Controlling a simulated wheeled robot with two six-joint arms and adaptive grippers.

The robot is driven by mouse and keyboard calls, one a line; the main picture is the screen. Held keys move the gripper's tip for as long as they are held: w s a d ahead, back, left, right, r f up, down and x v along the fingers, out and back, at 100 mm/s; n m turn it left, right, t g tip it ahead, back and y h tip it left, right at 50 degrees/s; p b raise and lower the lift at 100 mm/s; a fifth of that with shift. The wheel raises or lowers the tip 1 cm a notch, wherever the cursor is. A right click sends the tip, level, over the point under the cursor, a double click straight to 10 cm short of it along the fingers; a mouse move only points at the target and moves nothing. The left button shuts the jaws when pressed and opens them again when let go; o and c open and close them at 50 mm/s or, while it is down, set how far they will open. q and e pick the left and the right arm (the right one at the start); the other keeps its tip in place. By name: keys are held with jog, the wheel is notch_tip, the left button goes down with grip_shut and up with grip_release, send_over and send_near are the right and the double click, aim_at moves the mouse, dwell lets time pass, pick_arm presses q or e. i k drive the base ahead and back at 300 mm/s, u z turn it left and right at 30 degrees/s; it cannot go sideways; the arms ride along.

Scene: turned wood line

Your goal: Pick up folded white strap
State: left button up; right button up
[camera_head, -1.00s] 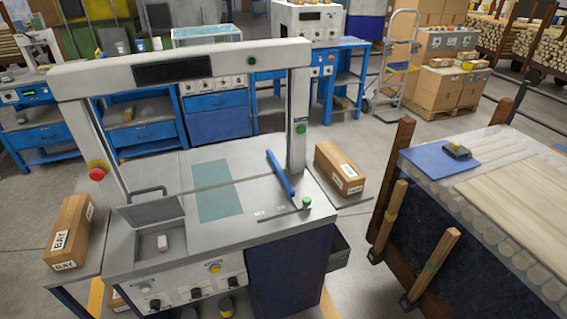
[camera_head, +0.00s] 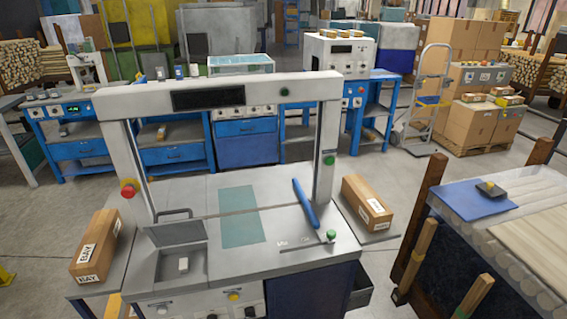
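A small white block-like item (camera_head: 183,264), which may be the folded white strap, lies in a recessed grey tray (camera_head: 192,277) at the front left of the machine's top. It is too small to make out any folds. An open dark lid (camera_head: 177,233) stands behind the tray. Neither of my grippers shows in the head view.
The grey arch (camera_head: 205,101) stands over the machine table (camera_head: 270,258). A blue bar (camera_head: 305,204) rises at its right. Cardboard boxes sit on side shelves at left (camera_head: 97,245) and right (camera_head: 367,201).

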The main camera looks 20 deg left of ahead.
aim_at(183, 267)
jog(key=k, duration=1)
jog(key=u, duration=2.4)
jog(key=i, duration=4.6)
jog(key=z, duration=4.35)
jog(key=i, duration=1.05)
jog(key=z, duration=0.05)
